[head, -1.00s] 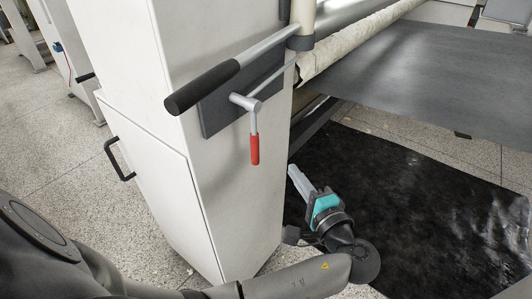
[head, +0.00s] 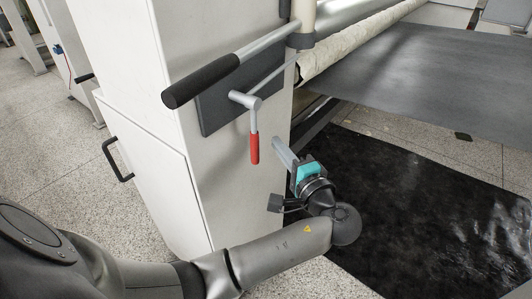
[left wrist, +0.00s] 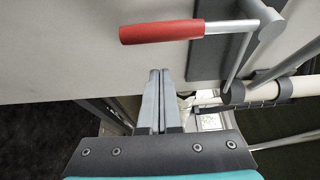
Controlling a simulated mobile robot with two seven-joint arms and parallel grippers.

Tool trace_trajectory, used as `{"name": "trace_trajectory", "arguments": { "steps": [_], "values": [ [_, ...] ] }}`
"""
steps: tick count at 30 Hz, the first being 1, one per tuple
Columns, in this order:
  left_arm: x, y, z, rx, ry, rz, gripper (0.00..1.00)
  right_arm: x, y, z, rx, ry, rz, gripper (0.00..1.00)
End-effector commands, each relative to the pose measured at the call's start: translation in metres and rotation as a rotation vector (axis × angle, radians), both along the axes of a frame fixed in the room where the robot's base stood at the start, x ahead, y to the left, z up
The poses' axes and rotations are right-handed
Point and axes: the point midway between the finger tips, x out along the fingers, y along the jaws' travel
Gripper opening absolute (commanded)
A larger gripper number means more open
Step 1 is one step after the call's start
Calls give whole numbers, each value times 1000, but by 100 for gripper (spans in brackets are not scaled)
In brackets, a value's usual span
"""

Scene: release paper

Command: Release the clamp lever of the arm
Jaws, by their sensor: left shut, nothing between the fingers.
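The clamp lever (head: 254,146) has a red grip and a grey metal shank. It hangs downward from a pivot on a dark plate on the white machine cabinet. In the left wrist view the red lever grip (left wrist: 162,32) lies across the top, just beyond my fingertips. My left gripper (head: 275,142) is shut and empty, to the lower right of the red grip and apart from it. Its two fingers also show pressed together in the left wrist view (left wrist: 160,72). The arm (head: 228,69) with a black handle reaches out above the lever. My right gripper is not in view.
The white cabinet (head: 225,190) stands close behind the lever. A paper roll (head: 355,43) and a grey sheet (head: 430,75) extend to the right. A black mat (head: 440,215) lies on the speckled floor. A black door handle (head: 117,158) sticks out at the left.

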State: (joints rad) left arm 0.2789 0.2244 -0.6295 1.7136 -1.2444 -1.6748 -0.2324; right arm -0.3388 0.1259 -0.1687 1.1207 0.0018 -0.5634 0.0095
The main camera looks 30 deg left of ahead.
Motion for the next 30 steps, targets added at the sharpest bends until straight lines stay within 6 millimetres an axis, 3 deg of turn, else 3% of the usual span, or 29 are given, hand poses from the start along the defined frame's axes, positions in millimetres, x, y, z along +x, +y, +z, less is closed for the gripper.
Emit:
{"name": "trace_trajectory", "arguments": {
  "steps": [5,15,30],
  "values": [
    [17,28,-1,3,-2,2,0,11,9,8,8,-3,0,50],
    [-19,22,-1,1,1,-1,0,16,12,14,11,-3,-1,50],
    [-24,21,0,0,2,0,0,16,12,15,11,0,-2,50]
  ]
}}
